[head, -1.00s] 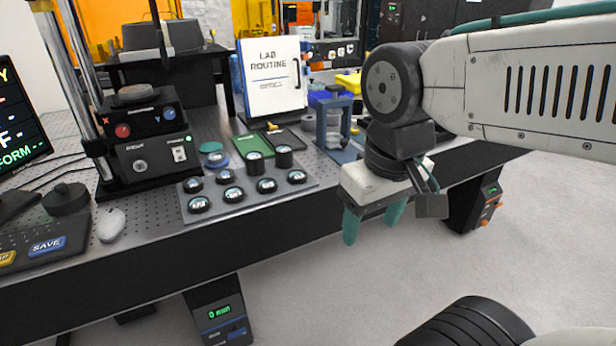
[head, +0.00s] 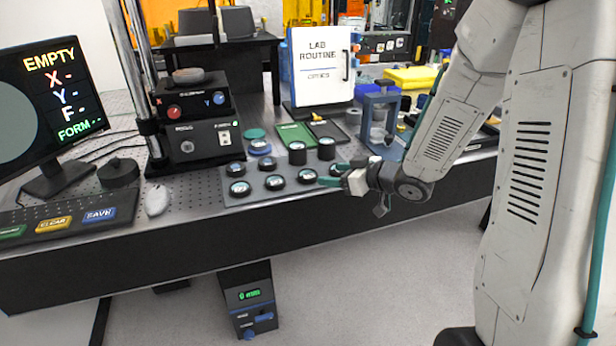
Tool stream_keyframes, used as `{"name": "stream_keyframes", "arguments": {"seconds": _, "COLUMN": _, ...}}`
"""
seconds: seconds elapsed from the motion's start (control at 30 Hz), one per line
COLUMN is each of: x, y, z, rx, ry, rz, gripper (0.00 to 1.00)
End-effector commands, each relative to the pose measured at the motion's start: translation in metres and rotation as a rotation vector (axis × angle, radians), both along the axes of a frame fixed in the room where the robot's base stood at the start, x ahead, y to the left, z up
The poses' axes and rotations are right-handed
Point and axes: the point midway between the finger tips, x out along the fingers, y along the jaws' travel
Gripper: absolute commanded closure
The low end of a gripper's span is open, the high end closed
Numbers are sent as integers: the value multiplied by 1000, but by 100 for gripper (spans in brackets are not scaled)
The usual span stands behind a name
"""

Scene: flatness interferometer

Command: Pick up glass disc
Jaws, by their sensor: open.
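Several round discs with dark rims and pale glassy tops sit on a grey tray (head: 291,192) near the bench's front edge in the head view. The front row includes a left disc (head: 240,188), a middle disc (head: 274,182) and a right disc (head: 307,176). Two taller dark round pieces (head: 297,153) stand at the back right of the tray.
A blue frame stand (head: 380,122) rises behind my gripper. Green (head: 295,135) and dark flat trays lie behind the discs. The black instrument (head: 195,135), monitor (head: 50,105), mouse (head: 157,201) and button panel (head: 70,225) are at left. The perforated bench is clear between mouse and tray.

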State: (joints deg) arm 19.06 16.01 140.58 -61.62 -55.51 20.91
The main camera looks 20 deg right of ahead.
Motion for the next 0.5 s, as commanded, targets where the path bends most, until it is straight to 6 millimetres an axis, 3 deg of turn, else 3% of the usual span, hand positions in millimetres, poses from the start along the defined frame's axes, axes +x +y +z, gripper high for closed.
{"name": "stream_keyframes", "arguments": {"seconds": 0.5, "x": 37, "y": 30, "z": -20, "rx": 29, "ry": -7, "rz": 26, "gripper": 39}}
